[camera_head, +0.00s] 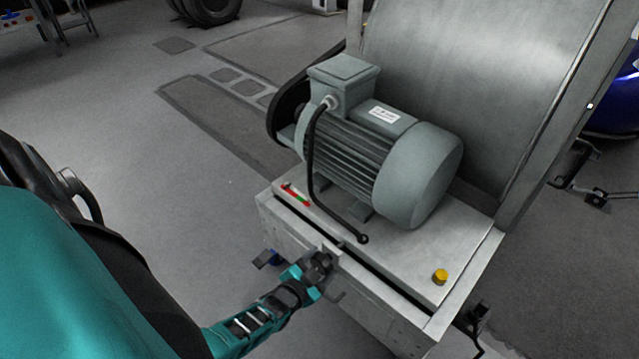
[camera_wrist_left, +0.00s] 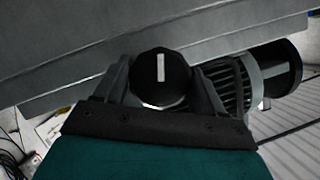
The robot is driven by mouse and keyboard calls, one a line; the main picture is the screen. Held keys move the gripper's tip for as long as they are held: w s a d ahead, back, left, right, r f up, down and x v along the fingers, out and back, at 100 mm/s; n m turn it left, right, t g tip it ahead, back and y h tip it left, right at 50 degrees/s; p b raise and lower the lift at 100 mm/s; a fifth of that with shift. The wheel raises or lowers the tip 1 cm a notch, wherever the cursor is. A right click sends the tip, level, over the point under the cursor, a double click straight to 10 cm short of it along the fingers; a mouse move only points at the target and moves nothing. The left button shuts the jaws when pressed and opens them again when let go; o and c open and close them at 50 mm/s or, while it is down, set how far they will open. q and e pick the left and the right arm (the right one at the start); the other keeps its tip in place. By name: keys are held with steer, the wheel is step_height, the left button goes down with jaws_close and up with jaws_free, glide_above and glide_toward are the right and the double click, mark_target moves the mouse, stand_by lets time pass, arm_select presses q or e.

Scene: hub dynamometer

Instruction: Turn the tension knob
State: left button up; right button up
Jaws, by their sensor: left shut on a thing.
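The tension knob (camera_wrist_left: 160,78) is a dark round knob with a white pointer line, seen in the left wrist view between the two fingers of my left gripper (camera_wrist_left: 162,90). The pointer stands close to upright in that view. My left gripper is shut on the knob, one finger on each side. In the head view, my left gripper (camera_head: 318,268) is at the front face of the grey machine base (camera_head: 285,236), and it hides the knob there. My right gripper is not in view.
A grey-green motor (camera_head: 365,150) with a black cable sits on the base. A large metal drum (camera_head: 470,80) stands behind. Open floor lies to the left.

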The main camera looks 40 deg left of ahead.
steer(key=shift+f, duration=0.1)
arm_select(q)
steer(key=o, duration=1)
steer(key=shift+c, duration=0.2)
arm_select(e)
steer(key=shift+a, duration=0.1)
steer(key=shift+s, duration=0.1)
